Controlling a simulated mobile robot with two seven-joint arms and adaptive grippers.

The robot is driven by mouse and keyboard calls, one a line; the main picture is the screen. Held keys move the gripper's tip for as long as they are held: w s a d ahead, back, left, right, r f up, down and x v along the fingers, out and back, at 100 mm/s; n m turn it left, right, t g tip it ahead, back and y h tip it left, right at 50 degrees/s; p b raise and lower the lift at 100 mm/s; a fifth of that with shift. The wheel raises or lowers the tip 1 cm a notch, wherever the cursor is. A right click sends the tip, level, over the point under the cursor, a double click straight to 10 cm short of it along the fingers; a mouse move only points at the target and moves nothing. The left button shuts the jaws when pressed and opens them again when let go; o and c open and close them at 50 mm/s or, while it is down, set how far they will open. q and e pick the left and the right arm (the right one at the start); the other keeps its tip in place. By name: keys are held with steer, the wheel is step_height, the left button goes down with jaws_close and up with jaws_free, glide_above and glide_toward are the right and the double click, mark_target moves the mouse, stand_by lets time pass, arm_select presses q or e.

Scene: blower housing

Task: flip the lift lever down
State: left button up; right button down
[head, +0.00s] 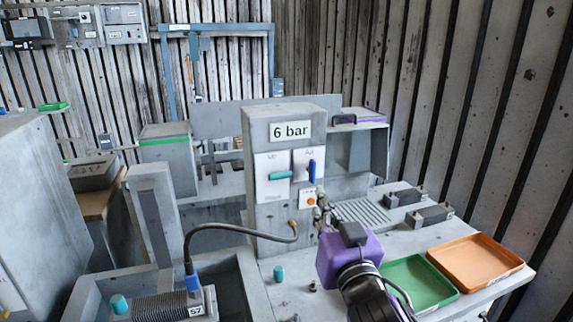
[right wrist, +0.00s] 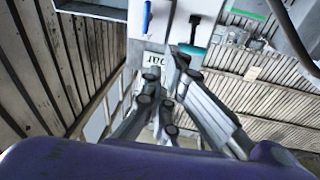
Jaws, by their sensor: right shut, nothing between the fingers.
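A grey post (head: 265,130) marked "6 bar" carries two white lever plates. On the right plate a blue lever (head: 312,171) stands upright; on the left plate a teal lever (head: 280,175) lies level. The small plate lettering is too blurred to tell which is the lift lever. My right gripper (head: 321,193) is shut and empty, its fingertips just below and right of the blue lever in the head view. In the right wrist view, the blue lever (right wrist: 147,17) and teal lever (right wrist: 193,50) show beyond the fingers (right wrist: 178,58). Contact cannot be told. My left gripper is out of view.
An orange button (head: 311,201) sits below the blue lever. A dark hose (head: 225,227) arches left of the post to a blue connector. A green tray (head: 418,284) and an orange tray (head: 475,262) lie on the bench at right. Dark blocks (head: 405,197) stand behind them.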

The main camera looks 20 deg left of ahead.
mark_target(277, 177)
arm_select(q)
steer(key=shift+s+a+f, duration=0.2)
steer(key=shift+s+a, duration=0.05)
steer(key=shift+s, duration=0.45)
arm_select(e)
steer(key=a+r+n+y, duration=0.2)
steer(key=a+r+y, duration=0.1)
steer(key=r, duration=0.3)
steer(key=shift+s+a+r, duration=0.25)
steer(key=shift+a, duration=0.45)
